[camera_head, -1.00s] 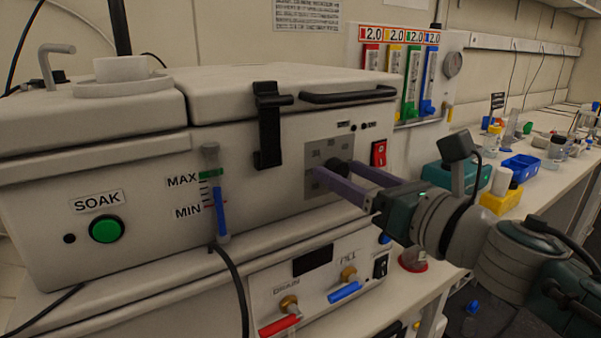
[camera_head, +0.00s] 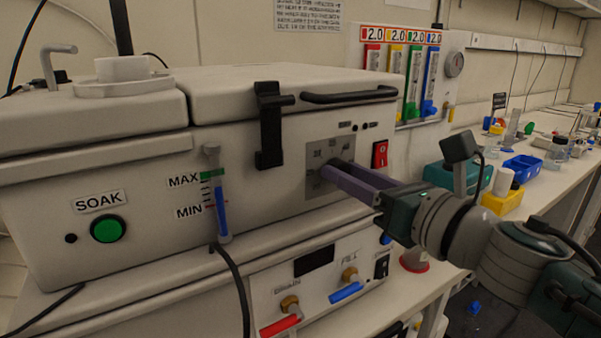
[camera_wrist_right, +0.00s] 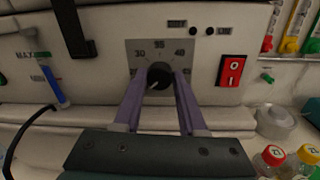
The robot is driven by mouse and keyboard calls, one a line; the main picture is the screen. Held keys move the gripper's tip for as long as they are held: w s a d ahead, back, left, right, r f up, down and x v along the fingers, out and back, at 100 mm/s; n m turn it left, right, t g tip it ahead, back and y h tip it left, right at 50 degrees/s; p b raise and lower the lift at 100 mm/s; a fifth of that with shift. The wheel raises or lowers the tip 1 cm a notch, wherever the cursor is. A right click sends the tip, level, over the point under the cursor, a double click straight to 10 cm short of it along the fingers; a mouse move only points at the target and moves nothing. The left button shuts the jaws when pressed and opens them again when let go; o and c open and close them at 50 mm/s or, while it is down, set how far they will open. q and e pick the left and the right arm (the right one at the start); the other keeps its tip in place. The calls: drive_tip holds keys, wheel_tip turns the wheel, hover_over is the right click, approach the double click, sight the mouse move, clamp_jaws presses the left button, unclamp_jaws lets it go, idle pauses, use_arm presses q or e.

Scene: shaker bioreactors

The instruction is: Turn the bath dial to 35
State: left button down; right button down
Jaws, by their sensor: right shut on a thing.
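The bath dial (camera_wrist_right: 159,76) is a round black knob on a grey scale plate (camera_wrist_right: 134,54) on the bath's front. Its white pointer mark points to the lower left in the right wrist view. Numbers are printed around it: 30 at upper left, what looks like 35 at the top, 40 at upper right. My right gripper (camera_wrist_right: 160,82) has its two purple fingers on either side of the knob, shut on it. In the head view, my right gripper (camera_head: 334,172) reaches the plate from the right and partly hides the dial (camera_head: 334,163). My left gripper is not in view.
A red rocker switch (camera_head: 380,154) sits just right of the plate. A black latch (camera_head: 269,125) and a lid handle (camera_head: 348,94) are above and left. Below are the drain handle (camera_head: 279,325) and fill handle (camera_head: 345,292). Bottles stand at the wrist view's lower right.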

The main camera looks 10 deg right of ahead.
drive_tip(key=shift+m, duration=0.3)
drive_tip(key=shift+a+f+m+t+h+p, duration=0.1)
drive_tip(key=shift+m+t+h+p, duration=0.2)
drive_tip(key=shift+m, duration=6.45)
drive_tip(key=shift+f+m+t+h+p, duration=0.1)
drive_tip(key=shift+m+h+p, duration=0.25)
drive_tip(key=shift+m, duration=6.4)
drive_tip(key=shift+c, duration=2.3)
unclamp_jaws()
